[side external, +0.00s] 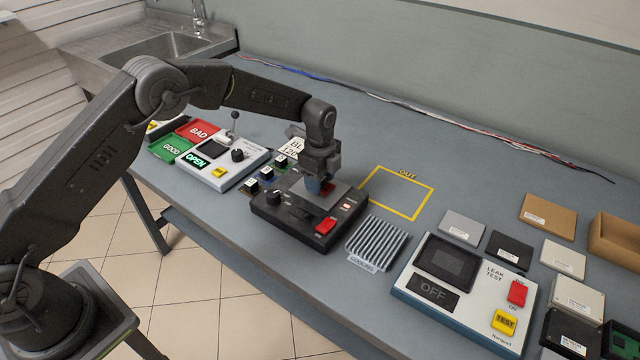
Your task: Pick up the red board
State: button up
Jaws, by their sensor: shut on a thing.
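My gripper (319,188) points down over the dark machine (292,222) in the middle of the bench, with its jaws shut. A small red patch (328,190) shows at the fingertips, just above the machine's grey top plate (341,196). It fits the red board, but most of it is hidden by the fingers. I cannot tell whether it still touches the plate. The machine has a black knob (273,197) and a red switch (325,227) at its front.
Left are several small boards (266,174), a white OPEN unit (222,164), and GOOD (171,148) and BAD (198,131) pads. Right are a finned cooling rack (377,241), a leak tester (465,290) and several flat cases (537,217). The yellow OUT outline (428,200) is empty.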

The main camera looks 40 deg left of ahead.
jog(key=shift+c, duration=0.6)
jog(key=shift+r, duration=0.15)
